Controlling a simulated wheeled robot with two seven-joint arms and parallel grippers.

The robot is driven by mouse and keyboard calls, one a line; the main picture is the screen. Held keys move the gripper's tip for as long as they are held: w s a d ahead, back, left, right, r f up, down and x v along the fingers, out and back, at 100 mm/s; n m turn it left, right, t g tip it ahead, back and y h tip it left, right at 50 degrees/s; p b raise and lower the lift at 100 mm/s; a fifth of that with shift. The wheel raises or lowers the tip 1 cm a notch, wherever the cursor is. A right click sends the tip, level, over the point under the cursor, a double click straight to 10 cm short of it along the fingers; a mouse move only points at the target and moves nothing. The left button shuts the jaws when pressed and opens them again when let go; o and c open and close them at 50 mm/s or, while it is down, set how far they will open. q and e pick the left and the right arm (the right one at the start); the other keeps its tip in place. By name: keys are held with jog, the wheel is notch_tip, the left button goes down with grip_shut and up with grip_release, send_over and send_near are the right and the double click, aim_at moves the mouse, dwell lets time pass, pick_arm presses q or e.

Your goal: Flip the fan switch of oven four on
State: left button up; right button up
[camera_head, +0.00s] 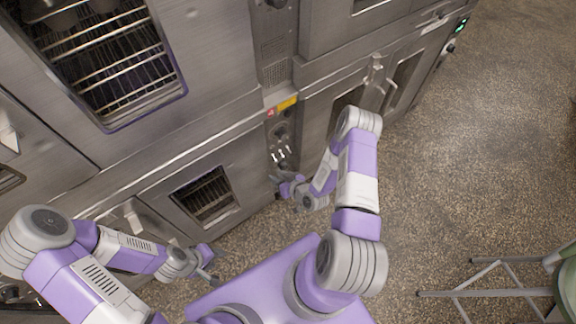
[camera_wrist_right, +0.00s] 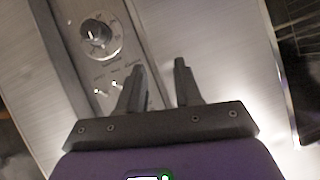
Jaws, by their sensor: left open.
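A narrow oven control panel (camera_head: 279,135) carries a dial and small toggle switches (camera_head: 281,156) in the head view. In the right wrist view the round dial (camera_wrist_right: 97,36) is at upper left, with small metal toggle switches (camera_wrist_right: 107,88) below it. No label naming oven four or the fan is readable. My right gripper (camera_head: 277,179) is just below the switches; in its wrist view (camera_wrist_right: 159,68) the two fingers are apart with nothing between them. The left finger overlaps the panel near the switches and may hide part of that row; contact cannot be told. My left gripper (camera_head: 214,264) is open and empty, low before the ovens.
Steel ovens stack along the left and top. A lower oven window (camera_head: 205,196) shows racks, and a door handle (camera_head: 376,72) sticks out right of the panel. A metal-framed chair (camera_head: 490,292) stands at lower right. The speckled floor between is clear.

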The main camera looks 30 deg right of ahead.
aim_at(282, 154)
jog(key=s+d+f+n+t+h+b, duration=0.1)
jog(key=d+f+t+b, duration=0.15)
jog(key=d+t, duration=0.4)
pick_arm(q)
notch_tip(282, 154, down, 7)
jog(key=b, duration=0.3)
pick_arm(e)
jog(key=w, duration=0.7)
jog(key=shift+d+r+h, duration=0.25)
jog(key=shift+d+h, duration=0.05)
jog(key=shift+h, duration=0.1)
pick_arm(q)
jog(key=shift+r, duration=0.1)
pick_arm(e)
grip_shut()
